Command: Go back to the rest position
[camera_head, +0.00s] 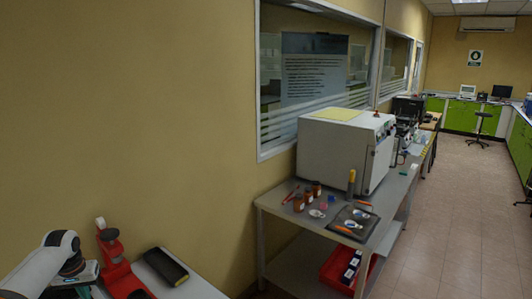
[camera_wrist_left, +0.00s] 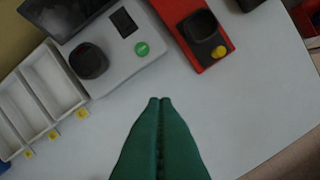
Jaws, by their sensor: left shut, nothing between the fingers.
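My left arm (camera_head: 48,262) comes in at the lower left in the head view, and its gripper is hidden there below the edge. In the left wrist view my left gripper (camera_wrist_left: 159,101) shows as two green fingers pressed together with nothing between them. The fingers are over the bare white table top (camera_wrist_left: 235,115), apart from the devices. My right gripper is in neither view.
Near the left gripper stand a grey-white device (camera_wrist_left: 118,45) with a green button, a red device (camera_wrist_left: 190,28) and a white tray (camera_wrist_left: 40,90). A black case (camera_head: 166,266) lies on the table. A metal bench (camera_head: 290,216) holds a large white box (camera_head: 335,150). The tiled floor (camera_head: 455,215) at right is clear.

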